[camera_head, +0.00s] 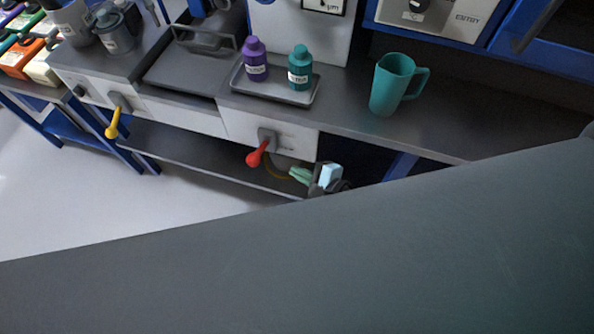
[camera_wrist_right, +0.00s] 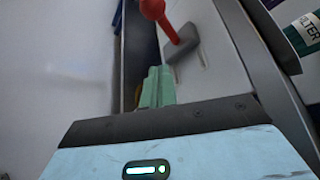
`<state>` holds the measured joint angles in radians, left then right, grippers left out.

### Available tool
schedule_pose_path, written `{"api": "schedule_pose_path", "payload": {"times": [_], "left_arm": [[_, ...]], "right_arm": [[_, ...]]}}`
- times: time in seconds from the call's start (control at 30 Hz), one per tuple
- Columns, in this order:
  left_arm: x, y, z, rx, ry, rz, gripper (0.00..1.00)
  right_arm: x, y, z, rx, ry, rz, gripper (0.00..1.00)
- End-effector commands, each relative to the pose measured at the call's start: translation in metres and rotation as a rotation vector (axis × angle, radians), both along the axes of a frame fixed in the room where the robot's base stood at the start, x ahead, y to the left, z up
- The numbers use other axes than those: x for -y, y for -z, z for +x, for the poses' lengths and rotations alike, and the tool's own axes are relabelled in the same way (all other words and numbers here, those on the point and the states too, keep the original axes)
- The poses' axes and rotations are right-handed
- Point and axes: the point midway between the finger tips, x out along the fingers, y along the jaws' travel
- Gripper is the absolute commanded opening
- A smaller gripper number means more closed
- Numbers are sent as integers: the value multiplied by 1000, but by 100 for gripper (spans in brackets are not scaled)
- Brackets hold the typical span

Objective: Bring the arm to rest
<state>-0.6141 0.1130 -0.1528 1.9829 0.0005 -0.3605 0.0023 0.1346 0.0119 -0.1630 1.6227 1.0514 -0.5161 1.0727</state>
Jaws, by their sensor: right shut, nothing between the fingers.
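My right gripper (camera_head: 299,175) shows in the head view just in front of the bench's front edge, below and to the right of a red lever (camera_head: 257,154). Its green fingers are shut with nothing between them. In the right wrist view the shut green fingers (camera_wrist_right: 157,87) point toward the bench front, and the red lever (camera_wrist_right: 157,17) stands beyond them, apart from the tips. A large grey shape, part of my own body, covers the lower part of the head view. My left gripper is not in view.
A grey tray (camera_head: 235,82) on the bench holds a purple bottle (camera_head: 256,60) and a teal bottle (camera_head: 300,68). A teal jug (camera_head: 390,85) stands right of it. A yellow lever (camera_head: 113,124) sticks out further left. The floor (camera_head: 120,205) in front is clear.

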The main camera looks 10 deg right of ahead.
Motion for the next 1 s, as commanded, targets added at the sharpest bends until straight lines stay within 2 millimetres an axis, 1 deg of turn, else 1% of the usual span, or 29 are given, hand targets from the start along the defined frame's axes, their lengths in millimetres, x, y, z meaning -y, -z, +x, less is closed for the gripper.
{"api": "schedule_pose_path", "payload": {"times": [0.4, 0.47, 0.53, 0.57, 0.67, 0.7, 0.77, 0.8, 0.87, 0.9, 1.0], "left_arm": [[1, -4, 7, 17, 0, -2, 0], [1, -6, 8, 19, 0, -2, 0], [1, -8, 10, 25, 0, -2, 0], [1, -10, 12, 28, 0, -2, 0], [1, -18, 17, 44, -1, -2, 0], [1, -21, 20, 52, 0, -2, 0], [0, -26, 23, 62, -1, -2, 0], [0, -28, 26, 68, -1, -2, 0], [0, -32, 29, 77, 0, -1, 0], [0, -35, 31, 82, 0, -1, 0], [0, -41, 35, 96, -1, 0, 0]], "right_arm": [[0, 1, -1, 1, -2, -8, 0], [2, 4, -6, 9, -9, -40, 0], [8, 11, -20, 30, -28, -124, 0], [11, 15, -28, 45, -42, -178, 0], [27, 30, -65, 113, -117, -427, 0], [35, 35, -83, 147, -162, -545, 0], [47, 41, -110, 199, -239, -729, 0], [55, 44, -128, 234, -298, -849, 0], [66, 46, -154, 287, -391, -1023, 0], [73, 46, -170, 322, -457, -1133, 0], [88, 42, -206, 406, -621, -1375, 0]]}}
